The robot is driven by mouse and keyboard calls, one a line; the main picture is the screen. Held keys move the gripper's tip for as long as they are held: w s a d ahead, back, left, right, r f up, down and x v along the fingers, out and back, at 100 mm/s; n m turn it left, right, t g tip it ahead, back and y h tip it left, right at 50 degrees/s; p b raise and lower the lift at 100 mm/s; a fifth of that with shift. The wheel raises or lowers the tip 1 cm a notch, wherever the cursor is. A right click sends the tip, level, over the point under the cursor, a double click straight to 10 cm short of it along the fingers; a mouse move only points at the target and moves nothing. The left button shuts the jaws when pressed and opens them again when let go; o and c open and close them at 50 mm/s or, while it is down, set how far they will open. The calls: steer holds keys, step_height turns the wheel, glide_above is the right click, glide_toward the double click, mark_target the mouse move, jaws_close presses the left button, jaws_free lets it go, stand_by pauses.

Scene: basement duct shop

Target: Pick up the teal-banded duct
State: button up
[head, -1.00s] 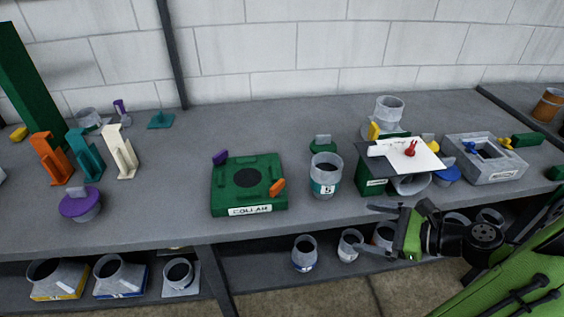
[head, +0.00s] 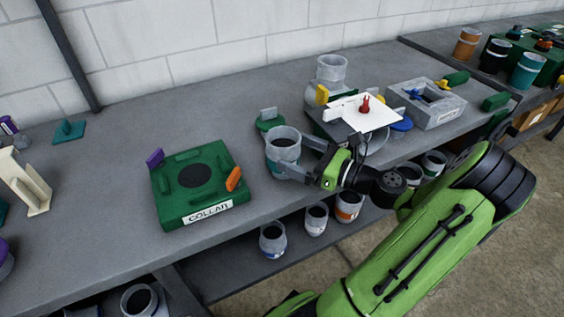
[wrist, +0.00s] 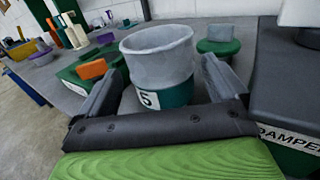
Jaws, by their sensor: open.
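The teal-banded duct (head: 283,147) is a grey open-topped cylinder standing upright on the bench. In the wrist view the duct (wrist: 160,62) shows its teal lower band and a white label with a 5. In the wrist view a small gap shows between the duct and the fingers; I cannot tell if either one touches. The front of the gripper hides the duct's bottom.
A green COLLAR fixture (head: 195,180) stands left of the duct. A green-based piece (head: 268,120) is close behind it. The green DAMPER block (wrist: 290,100) is close on the right, with a white sheet (head: 365,113) above. A teal can (head: 527,71) stands on the far-right bench.

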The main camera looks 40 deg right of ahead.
mark_target(279, 146)
steer(key=b+x, duration=0.1)
steer(key=x, duration=0.4)
steer(key=shift+w+a+b, duration=0.1)
steer(key=shift+w+b, duration=0.2)
steer(key=shift+w, duration=0.05)
steer(key=shift+r, duration=0.1)
steer(key=shift+c, duration=0.2)
steer(key=c, duration=0.9)
